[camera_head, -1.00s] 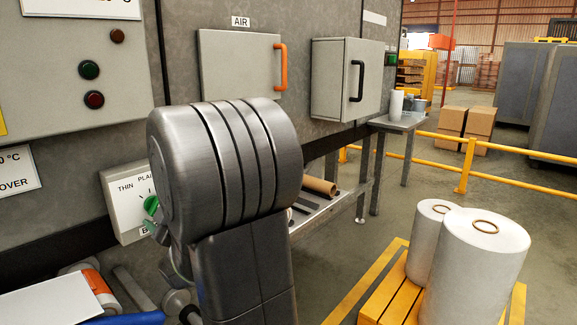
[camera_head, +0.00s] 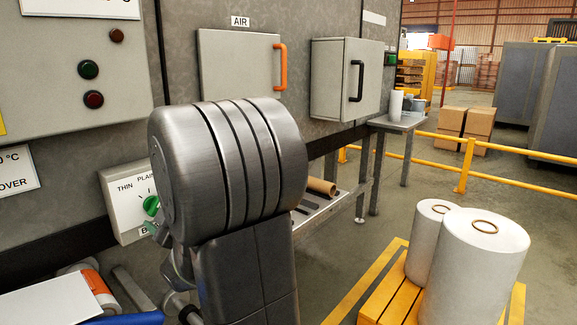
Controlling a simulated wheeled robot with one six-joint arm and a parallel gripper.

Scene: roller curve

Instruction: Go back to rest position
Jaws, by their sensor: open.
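My arm fills the middle of the view, with a large grey joint in front of the machine. My gripper is not clearly visible; it is hidden behind the arm's joint. A selector box (camera_head: 124,199) with a green knob (camera_head: 151,205) and the words THIN and PLAIN is partly covered by my arm on its right side. The knob shows just left of the joint, and I cannot tell whether anything touches it.
An AIR cabinet (camera_head: 238,75) with an orange handle and a grey cabinet (camera_head: 345,80) with a black handle are on the machine wall. White rolls (camera_head: 474,270) stand on a yellow pallet (camera_head: 395,285) at right. A yellow rail (camera_head: 500,176) runs behind open floor.

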